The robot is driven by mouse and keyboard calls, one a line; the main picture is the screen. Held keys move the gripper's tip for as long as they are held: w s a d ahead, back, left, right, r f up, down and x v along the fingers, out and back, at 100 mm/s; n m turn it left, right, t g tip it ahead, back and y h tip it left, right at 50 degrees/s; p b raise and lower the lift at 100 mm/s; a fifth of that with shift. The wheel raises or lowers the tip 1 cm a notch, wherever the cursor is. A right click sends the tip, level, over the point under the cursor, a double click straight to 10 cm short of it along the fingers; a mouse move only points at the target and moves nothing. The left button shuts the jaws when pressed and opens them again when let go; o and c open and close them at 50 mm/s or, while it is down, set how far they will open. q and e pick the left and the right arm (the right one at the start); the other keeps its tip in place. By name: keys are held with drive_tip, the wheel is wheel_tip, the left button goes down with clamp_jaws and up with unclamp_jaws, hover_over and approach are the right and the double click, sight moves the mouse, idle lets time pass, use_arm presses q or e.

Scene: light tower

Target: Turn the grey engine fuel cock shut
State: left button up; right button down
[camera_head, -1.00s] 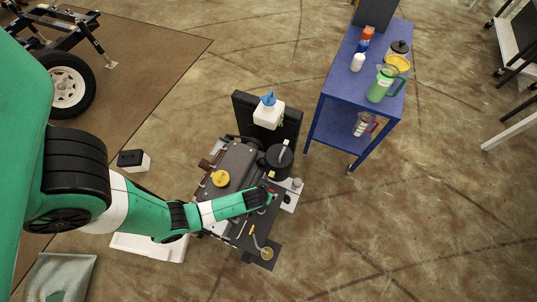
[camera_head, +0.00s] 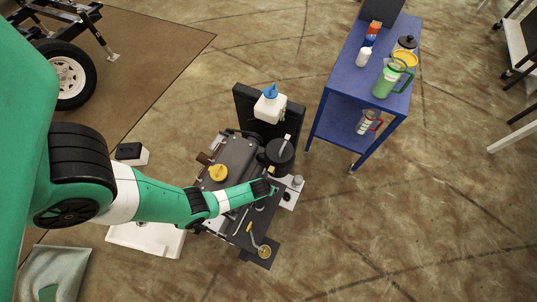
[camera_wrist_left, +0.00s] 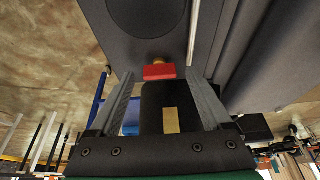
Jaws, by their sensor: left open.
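My left gripper (camera_head: 273,191) is at the right side of the dark engine unit (camera_head: 238,154), beside the black round canister (camera_head: 279,152). In the left wrist view, its two grey fingers (camera_wrist_left: 160,74) are open and spread apart. A small red piece with a brass-coloured part (camera_wrist_left: 159,71) shows between the fingertips, against the dark underside of a large body. I see no clear contact with the fingers. I cannot make out a grey fuel cock in either view. In the head view my wrist and arm cover part of this area. My right gripper is not in view.
A yellow cap (camera_head: 218,172) sits on the engine unit. A yellow-handled crank (camera_head: 263,250) is at the front. A blue cart (camera_head: 341,103) with bottles and jugs stands at the right. Floor between is clear.

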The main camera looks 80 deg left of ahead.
use_arm(q)
drive_tip(key=shift+f, duration=0.15)
clamp_jaws()
idle(0.4)
